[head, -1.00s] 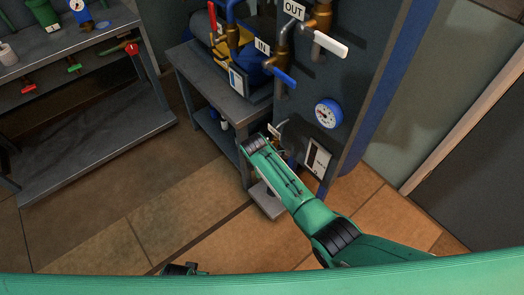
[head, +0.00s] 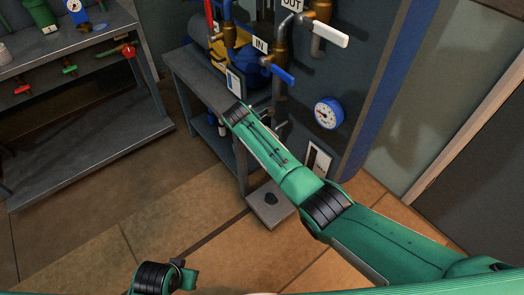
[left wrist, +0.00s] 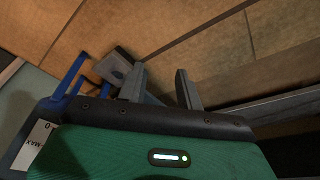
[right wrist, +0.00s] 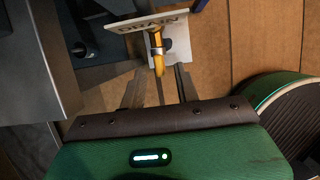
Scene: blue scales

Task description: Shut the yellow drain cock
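The yellow drain cock (right wrist: 158,52) shows in the right wrist view, below a pale tag plate lettered DRAIN (right wrist: 150,22). Its yellow lever points toward my right gripper (right wrist: 160,74). That gripper is open, and the lever's end appears between its fingertips; I cannot tell whether they touch. In the head view my right arm reaches to the rig and hides the cock and most of the gripper. My left gripper (left wrist: 158,78) is open and empty in the left wrist view, away from the cock.
A wall panel carries pipes, a blue-handled valve (head: 283,74) marked IN, a white-handled valve (head: 330,34) and a blue gauge (head: 328,112). A grey bench (head: 188,75) stands beside it. A small floor plate (head: 262,212) lies below. A shelf (head: 95,135) stands left; floor between is clear.

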